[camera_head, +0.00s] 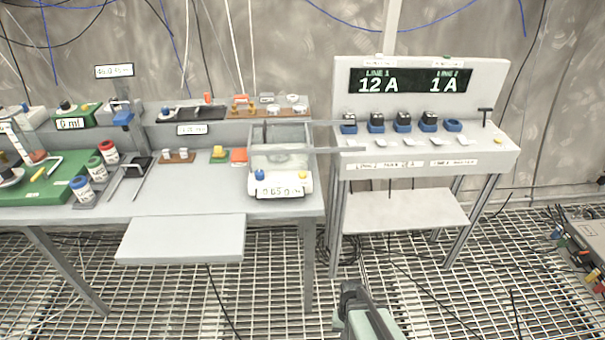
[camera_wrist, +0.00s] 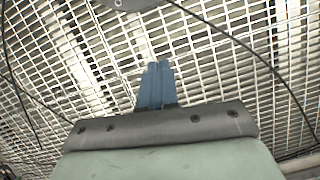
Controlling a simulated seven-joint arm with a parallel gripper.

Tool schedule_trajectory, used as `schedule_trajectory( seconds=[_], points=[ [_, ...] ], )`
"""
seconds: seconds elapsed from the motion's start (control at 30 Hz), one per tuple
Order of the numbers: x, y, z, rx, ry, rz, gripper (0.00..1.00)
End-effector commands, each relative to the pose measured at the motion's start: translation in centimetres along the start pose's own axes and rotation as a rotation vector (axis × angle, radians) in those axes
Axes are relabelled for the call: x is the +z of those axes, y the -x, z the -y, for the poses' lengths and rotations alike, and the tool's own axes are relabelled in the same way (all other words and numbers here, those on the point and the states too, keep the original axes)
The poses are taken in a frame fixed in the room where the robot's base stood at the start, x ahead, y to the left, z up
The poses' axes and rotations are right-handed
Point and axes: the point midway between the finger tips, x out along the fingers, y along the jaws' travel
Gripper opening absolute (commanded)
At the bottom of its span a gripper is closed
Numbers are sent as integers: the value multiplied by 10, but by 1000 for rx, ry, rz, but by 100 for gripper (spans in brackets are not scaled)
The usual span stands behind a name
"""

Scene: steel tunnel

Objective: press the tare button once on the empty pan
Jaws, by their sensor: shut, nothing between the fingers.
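The balance (camera_head: 262,196) stands at the right end of the left bench, with a clear draft shield (camera_head: 285,134) above its white base. A blue button (camera_head: 260,174) is on the left of its front and a yellow button (camera_head: 302,175) on the right; I cannot tell which is the tare button. The display (camera_head: 281,192) reads about 0.65 g, blurred. The pan inside looks empty through the shield. My gripper (camera_wrist: 158,70) is shut and empty over the grating in the wrist view. In the head view my arm shows at the bottom, well in front of the bench.
A pull-out shelf (camera_head: 180,240) juts from the bench front, left of the balance. A panel (camera_head: 430,80) showing 12 A and 1 A stands on the right bench. Coloured jars (camera_head: 108,152) and small parts crowd the left bench. Cables lie over the grating floor (camera_head: 260,290).

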Motion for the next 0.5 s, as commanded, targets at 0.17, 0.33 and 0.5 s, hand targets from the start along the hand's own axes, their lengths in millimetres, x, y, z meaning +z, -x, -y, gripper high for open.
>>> schedule_trajectory(
  seconds=[0.17, 0.33, 0.5],
  points=[
    [-38, 36, 7, -26, -38, -75, 0],
    [-69, 71, 13, -54, -73, -143, 0],
    [-98, 110, 18, -82, -107, -210, 0]
  ],
)
